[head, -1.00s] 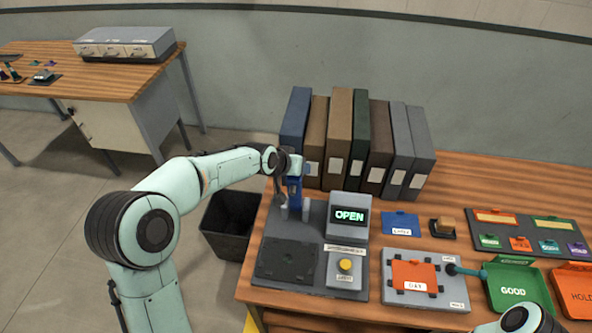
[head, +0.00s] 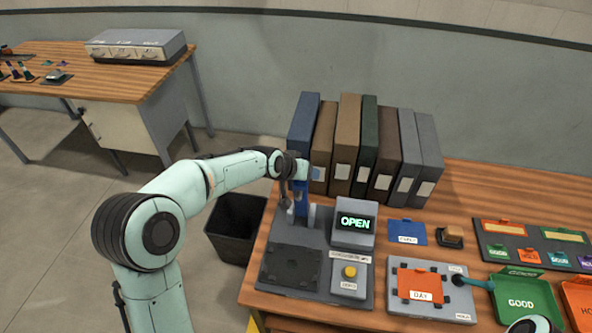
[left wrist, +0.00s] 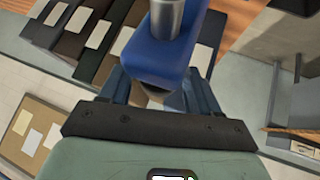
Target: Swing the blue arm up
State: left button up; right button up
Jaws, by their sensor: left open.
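The blue arm (head: 301,199) stands upright at the back of a grey station (head: 322,268) with a dark square plate (head: 290,267). My left gripper (head: 300,172) is open at the blue arm's top and partly hides it. In the left wrist view, the blue arm (left wrist: 165,62) appears as a blue block with a silver cylinder, just beyond and between the spread fingers of my left gripper (left wrist: 163,90). I cannot tell whether the fingers touch it. My right gripper is out of view.
The station's display (head: 354,222) reads OPEN, with a yellow button (head: 349,271) below. Several binders (head: 346,145) stand close behind my left gripper. A dark bin (head: 236,228) is on the floor left of the table. An orange DAY card (head: 419,284) lies to the right.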

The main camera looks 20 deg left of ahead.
pick_arm(q)
jog(key=b+v, duration=0.1)
jog(key=v, duration=1.2)
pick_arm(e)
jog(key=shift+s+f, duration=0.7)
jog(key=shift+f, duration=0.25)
pick_arm(q)
jog(key=shift+w+f, duration=0.1)
